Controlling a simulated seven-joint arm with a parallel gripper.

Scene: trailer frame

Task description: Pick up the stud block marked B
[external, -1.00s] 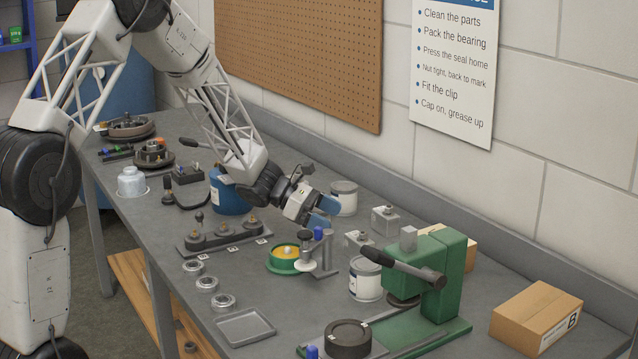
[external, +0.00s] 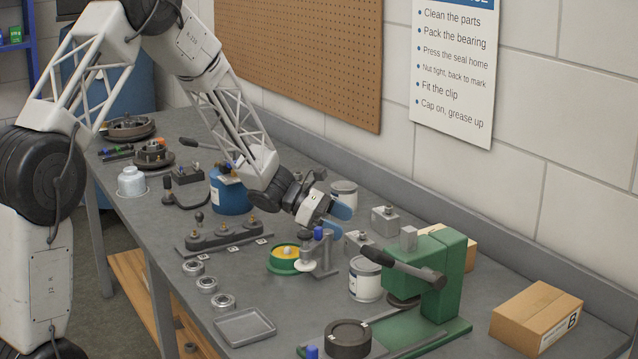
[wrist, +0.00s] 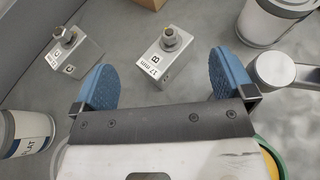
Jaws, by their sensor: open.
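The stud block marked B (wrist: 160,65) is a light grey metal block with a stud and nut on top and a white label reading B and 17 mm. It lies ahead of and between the two blue fingers of my gripper (wrist: 163,82) in the wrist view, not gripped. In the external view the block (external: 357,241) sits on the bench just right of my gripper (external: 333,222), partly hidden by the press handle. The gripper is open and empty, above the bench. A similar block marked C (wrist: 76,55) stands to its left in the wrist view.
A small stand (external: 325,257) with a green-rimmed dish (external: 284,260) is close below the gripper. White cans (external: 344,192) (external: 365,282) stand on both sides. A green press (external: 450,268) is to the right. Block C (external: 385,219) is nearer the wall.

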